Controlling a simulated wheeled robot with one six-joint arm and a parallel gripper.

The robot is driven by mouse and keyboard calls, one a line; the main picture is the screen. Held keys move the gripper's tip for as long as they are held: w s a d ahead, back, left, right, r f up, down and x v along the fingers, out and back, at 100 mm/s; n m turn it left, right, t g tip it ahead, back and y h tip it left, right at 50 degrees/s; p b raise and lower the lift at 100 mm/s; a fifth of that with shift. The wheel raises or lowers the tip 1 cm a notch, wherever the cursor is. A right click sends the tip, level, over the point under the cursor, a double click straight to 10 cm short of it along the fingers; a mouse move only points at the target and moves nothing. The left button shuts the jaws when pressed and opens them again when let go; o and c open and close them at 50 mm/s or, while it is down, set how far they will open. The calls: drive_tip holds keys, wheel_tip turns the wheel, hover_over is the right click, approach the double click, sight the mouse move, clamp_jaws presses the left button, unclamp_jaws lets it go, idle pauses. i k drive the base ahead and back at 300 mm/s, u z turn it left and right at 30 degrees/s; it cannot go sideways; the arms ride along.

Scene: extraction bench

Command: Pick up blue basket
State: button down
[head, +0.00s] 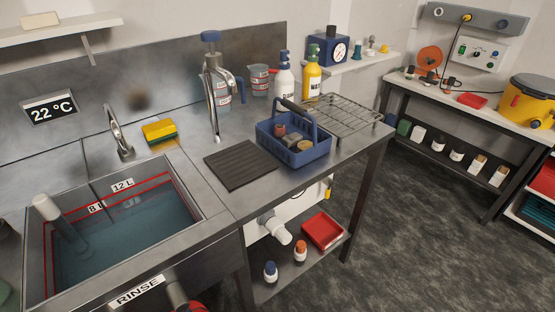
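The blue basket (306,155) stands upright on the steel bench, right of the sink, with its arched handle raised. Several small items lie in it, among them a reddish cylinder and tan and grey pieces. My gripper is not in view.
A dark ribbed mat (240,164) lies left of the basket, and a wire rack (345,113) stands behind it to the right. Bottles (284,80) and a tall dispenser (213,85) stand behind. The water-filled sink (130,225) is at left. Open floor lies right of the bench.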

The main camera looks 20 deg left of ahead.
sight(294, 121)
drive_tip(key=k, duration=0.25)
drive_tip(key=u, duration=1)
drive_tip(key=i, duration=1)
drive_tip(key=k, duration=0.5)
drive_tip(key=z, duration=1)
drive_tip(key=i, duration=0.6)
drive_tip(key=u, duration=3.6)
